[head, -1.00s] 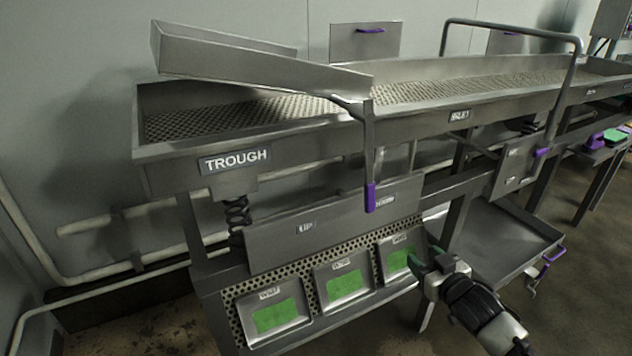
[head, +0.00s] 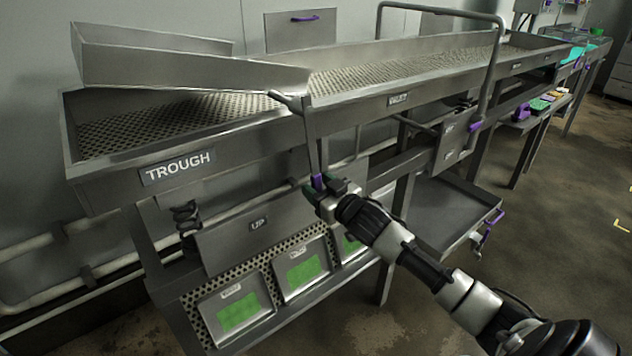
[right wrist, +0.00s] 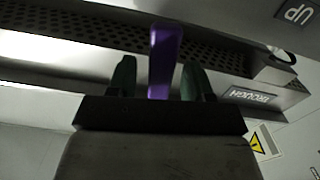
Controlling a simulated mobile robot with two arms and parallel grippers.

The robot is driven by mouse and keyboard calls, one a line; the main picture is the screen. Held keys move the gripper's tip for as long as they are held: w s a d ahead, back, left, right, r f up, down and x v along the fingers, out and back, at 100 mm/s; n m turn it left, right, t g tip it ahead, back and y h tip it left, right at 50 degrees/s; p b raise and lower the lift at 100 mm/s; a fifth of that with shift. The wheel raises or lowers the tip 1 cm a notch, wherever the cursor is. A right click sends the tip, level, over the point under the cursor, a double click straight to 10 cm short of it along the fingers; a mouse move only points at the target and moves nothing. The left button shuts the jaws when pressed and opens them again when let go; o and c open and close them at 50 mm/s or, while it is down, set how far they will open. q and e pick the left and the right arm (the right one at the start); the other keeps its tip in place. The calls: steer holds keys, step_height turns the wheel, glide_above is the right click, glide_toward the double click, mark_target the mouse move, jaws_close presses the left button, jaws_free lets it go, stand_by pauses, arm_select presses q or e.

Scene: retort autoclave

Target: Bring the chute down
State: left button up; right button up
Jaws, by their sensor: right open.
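The chute (head: 170,62) is a grey metal channel tilted above the left end of the trough (head: 150,115). A lever (head: 311,135) hangs from its right end, with a purple handle (head: 317,181) at the bottom. In the head view my right gripper (head: 316,192) is at this handle and partly covers it. In the right wrist view the purple handle (right wrist: 163,62) stands between the two green fingers of my open right gripper (right wrist: 158,82), with gaps on both sides. My left gripper is out of view.
Below the plate, several sloped metal trays with green inserts (head: 303,273) sit on a perforated panel. A lower shelf (head: 455,215) with a purple handle is right of my arm. Another purple-tipped handle (head: 475,126) hangs farther right.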

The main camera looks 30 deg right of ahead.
steer(key=shift+w+a, duration=0.1)
steer(key=shift+w, duration=0.45)
jaws_close()
steer(key=d+n, duration=0.1)
steer(key=d+r+n+p, duration=0.1)
steer(key=d, duration=0.1)
steer(key=d+n, duration=0.1)
steer(key=d, duration=0.1)
steer(key=shift+w+d+r+n, duration=0.15)
steer(key=shift+w+r+n, duration=0.05)
steer(key=shift+r+n, duration=0.1)
jaws_free()
steer(key=shift+d, duration=0.1)
steer(key=shift+s+f, duration=0.1)
